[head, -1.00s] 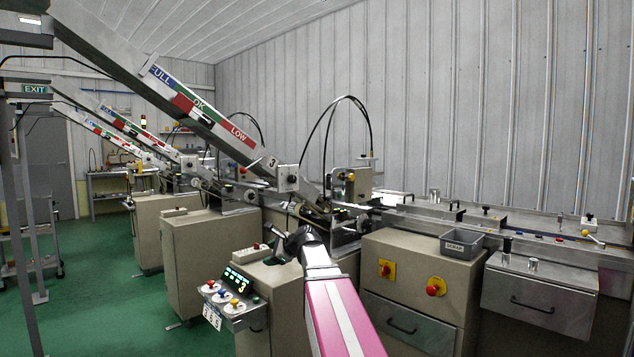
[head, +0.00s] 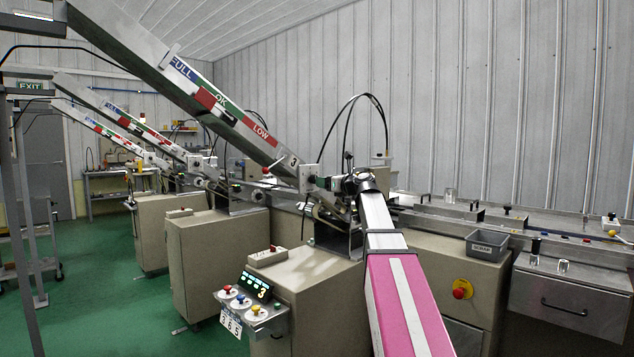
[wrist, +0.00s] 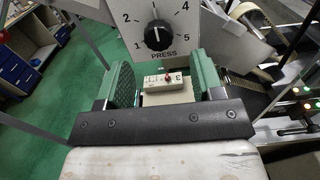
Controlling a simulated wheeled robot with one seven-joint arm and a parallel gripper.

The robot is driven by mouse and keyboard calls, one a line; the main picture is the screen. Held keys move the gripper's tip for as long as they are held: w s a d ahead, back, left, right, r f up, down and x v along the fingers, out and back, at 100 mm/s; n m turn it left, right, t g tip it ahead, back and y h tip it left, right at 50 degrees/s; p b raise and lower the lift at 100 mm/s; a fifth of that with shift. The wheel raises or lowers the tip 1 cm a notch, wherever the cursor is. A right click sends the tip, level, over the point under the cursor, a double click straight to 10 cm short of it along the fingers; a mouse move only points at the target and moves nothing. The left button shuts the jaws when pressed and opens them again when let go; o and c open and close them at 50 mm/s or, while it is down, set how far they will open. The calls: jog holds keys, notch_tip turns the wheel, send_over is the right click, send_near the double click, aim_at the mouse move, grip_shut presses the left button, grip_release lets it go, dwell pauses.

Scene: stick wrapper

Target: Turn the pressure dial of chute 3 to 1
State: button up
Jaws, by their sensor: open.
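The pressure dial (wrist: 158,35) is a round black knob on a light panel (wrist: 125,12) marked PRESS. Its white pointer line points up, between 2 and 4. The figures 1, 2, 4 and 5 show around it; the top of the scale is cut off. My gripper (wrist: 163,80) is open and empty. Its two green-padded fingers stand apart below the dial in the wrist view and do not hold it. In the head view my gripper (head: 352,181) is beside the lower end of chute 3 (head: 235,118), partly hidden by my arm.
A control box with a red switch (wrist: 168,78) shows between the fingers. A console with colored knobs (head: 250,300) stands below the chute. A grey scrap bin (head: 487,244) sits right of my arm. Black cables (head: 365,97) arch above my gripper. Green floor is open at left.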

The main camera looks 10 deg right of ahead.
aim_at(313, 179)
jog(key=x, duration=0.6)
jog(key=shift+s+a, duration=0.1)
jog(key=c, duration=0.9)
